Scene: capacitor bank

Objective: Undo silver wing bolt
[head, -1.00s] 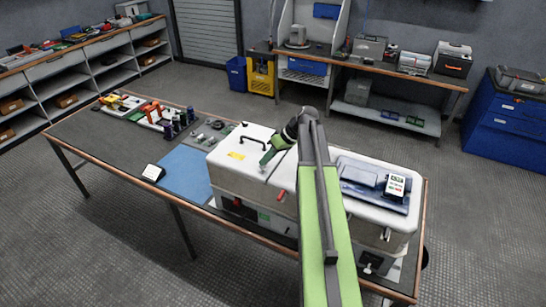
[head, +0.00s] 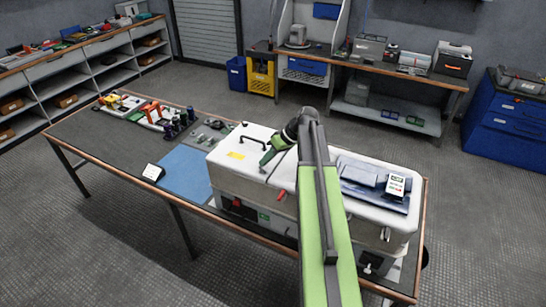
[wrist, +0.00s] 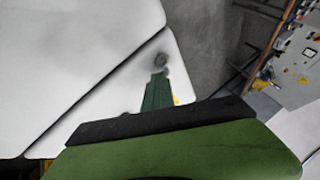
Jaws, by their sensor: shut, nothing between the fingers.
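My gripper (head: 265,163) is over the white lid (head: 228,150) of the capacitor bank, left of my arm. It also shows in the wrist view (wrist: 160,76), where its narrow green fingers are together with nothing between them. A small dark grey round thing (wrist: 161,60) is on the white surface just beyond the fingertips. It may be the silver wing bolt, but it is too blurred to tell its wings. I cannot tell whether the fingertips touch it. In the head view the spot under the gripper is too small to make out a bolt.
The lid has a black handle (head: 252,139) and a yellow label (head: 236,155). A red lever (head: 281,196) is on the front edge. A blue-grey tray (head: 375,183) with a meter (head: 396,186) is at right. A blue mat (head: 185,174) is clear.

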